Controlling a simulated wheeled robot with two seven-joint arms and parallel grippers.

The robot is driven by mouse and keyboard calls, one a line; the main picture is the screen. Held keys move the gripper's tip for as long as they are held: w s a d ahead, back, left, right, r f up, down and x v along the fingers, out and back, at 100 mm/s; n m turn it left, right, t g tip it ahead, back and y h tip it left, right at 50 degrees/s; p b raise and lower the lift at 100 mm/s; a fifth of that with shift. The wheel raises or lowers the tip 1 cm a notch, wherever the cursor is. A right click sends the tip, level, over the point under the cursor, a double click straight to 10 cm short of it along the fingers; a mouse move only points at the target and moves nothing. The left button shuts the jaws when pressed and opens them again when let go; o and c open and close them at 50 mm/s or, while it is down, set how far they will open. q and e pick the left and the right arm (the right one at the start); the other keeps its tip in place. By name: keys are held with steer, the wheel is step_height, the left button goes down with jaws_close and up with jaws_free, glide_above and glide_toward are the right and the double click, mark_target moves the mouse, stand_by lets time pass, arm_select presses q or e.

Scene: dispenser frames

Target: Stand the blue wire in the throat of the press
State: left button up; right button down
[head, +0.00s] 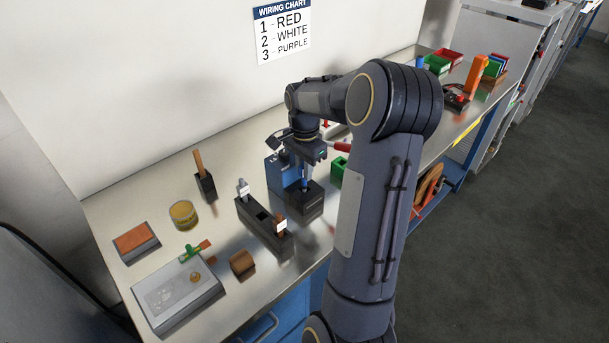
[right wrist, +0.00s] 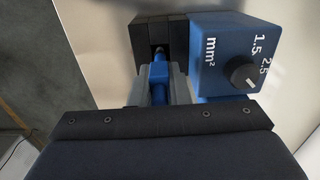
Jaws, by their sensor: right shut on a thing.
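The press has a blue body (head: 277,172) and a black block (head: 303,206) in front on the bench. In the right wrist view the press's blue body (right wrist: 225,80) carries a dial marked in mm², beside the black block (right wrist: 174,32) with its narrow throat. My right gripper (head: 304,172) is above the block, its fingers (right wrist: 160,88) shut on the blue wire (right wrist: 159,72). The wire (head: 304,185) points down, roughly upright, with its tip at the throat. I cannot tell how deep the tip is. My left gripper is not in view.
A black two-part holder (head: 256,222) with tagged pieces stands left of the press. A green bin (head: 339,168) is close on the right, partly behind my arm. A grey box (head: 178,294), yellow tin (head: 183,214) and brown block (head: 242,263) are further left.

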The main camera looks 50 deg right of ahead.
mark_target(304, 190)
steer(key=shift+f, duration=1.65)
steer(key=shift+w+f, duration=0.1)
steer(key=shift+f, duration=0.05)
steer(key=c, duration=1.4)
jaws_free()
steer(key=shift+o, duration=0.2)
